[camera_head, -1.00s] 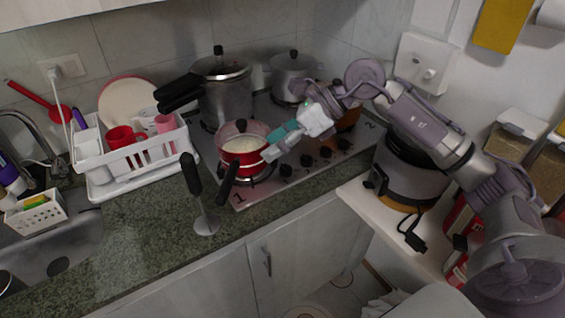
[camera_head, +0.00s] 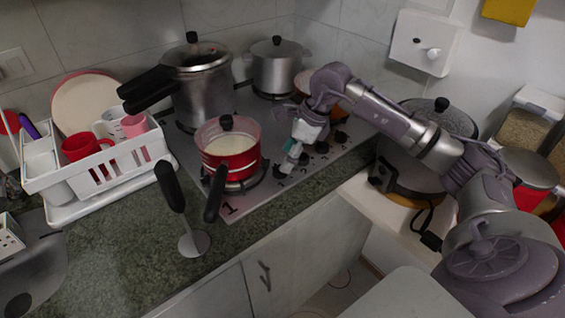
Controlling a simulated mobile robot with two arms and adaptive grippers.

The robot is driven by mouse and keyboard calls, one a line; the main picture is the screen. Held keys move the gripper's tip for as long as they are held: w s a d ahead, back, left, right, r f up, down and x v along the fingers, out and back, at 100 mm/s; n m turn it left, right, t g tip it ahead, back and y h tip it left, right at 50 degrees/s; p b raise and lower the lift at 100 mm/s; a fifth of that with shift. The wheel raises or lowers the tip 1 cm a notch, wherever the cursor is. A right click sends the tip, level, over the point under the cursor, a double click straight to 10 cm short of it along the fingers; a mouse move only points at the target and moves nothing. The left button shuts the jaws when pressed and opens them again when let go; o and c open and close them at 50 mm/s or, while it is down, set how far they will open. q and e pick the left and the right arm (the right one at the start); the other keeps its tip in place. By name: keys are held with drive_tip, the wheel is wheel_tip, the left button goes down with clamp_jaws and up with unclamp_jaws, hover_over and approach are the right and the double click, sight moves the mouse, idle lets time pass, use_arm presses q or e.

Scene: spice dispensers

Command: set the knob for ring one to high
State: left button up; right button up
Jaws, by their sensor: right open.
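The stove (camera_head: 250,199) has a row of dark knobs along its front right part. The knob closest to the printed "1" (camera_head: 229,209) is a dark knob (camera_head: 279,172), just right of the red pot (camera_head: 236,172). The pot has pale contents and stands on the front-left ring. My right gripper (camera_head: 288,166) is open and points down over the knob row, its fingertips close to this first knob. Whether they touch it cannot be told. The gripper partly hides the neighbouring knobs. The knob's setting is too small to read. My left gripper is out of view.
A pressure cooker (camera_head: 201,92) and a steel pot (camera_head: 276,67) stand behind. The red pot's black handle (camera_head: 215,193) sticks out over the counter. A black-handled utensil (camera_head: 193,242) is at the front. A dish rack (camera_head: 99,184) is left, a grey cooker (camera_head: 407,178) right.

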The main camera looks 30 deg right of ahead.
drive_tip(key=x, duration=0.3)
drive_tip(key=shift+f, duration=0.1)
drive_tip(key=shift+w+a+f, duration=0.1)
drive_tip(key=shift+f, duration=0.1)
drive_tip(key=shift+c, duration=0.6)
drive_tip(key=c, duration=1)
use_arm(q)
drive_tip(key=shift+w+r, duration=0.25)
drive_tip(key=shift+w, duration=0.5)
